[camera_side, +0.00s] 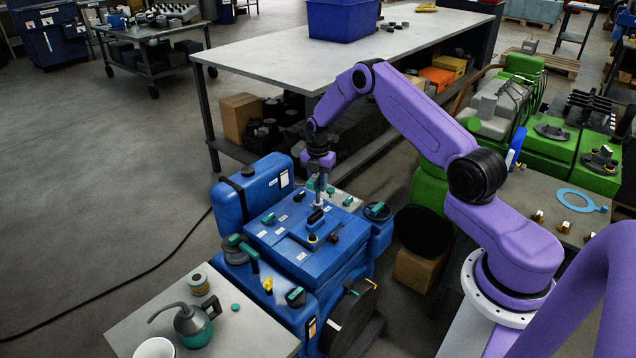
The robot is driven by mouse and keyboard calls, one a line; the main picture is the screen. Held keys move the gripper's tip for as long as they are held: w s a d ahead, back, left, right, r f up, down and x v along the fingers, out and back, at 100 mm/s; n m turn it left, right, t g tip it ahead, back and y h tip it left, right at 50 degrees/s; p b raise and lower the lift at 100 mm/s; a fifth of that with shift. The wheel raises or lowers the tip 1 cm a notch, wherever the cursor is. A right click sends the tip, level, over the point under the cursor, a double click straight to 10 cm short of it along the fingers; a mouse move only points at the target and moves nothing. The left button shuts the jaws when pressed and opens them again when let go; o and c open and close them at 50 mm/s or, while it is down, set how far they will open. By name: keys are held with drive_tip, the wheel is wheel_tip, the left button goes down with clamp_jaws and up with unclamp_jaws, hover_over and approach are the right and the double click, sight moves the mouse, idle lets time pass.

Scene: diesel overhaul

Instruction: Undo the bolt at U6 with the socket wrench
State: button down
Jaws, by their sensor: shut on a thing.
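The blue engine (310,262) stands in the middle of the side view, with several small bolts, caps and white labels on its top. The labels are too small to read, so I cannot tell which bolt is U6. My gripper (319,172) points down above the engine top. It is shut on a grey upright tool, which looks like the socket wrench (320,191). The tool's lower end is close to the engine top near a dark fitting; I cannot tell whether it touches a bolt.
A grey stand (250,328) in front holds an oil can (194,328), a small tin (198,285) and a white cup (154,348). A long table (270,55) with a blue crate (343,18) stands behind. A green engine (550,135) and a bench with a blue ring (578,199) are at right.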

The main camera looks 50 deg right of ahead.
drive_tip(key=shift+r, duration=0.75)
drive_tip(key=m, duration=0.7)
drive_tip(key=shift+m, duration=0.4)
drive_tip(key=m, duration=0.8)
drive_tip(key=shift+m, duration=0.4)
drive_tip(key=m, duration=0.8)
drive_tip(key=shift+m, duration=0.3)
drive_tip(key=m, duration=0.8)
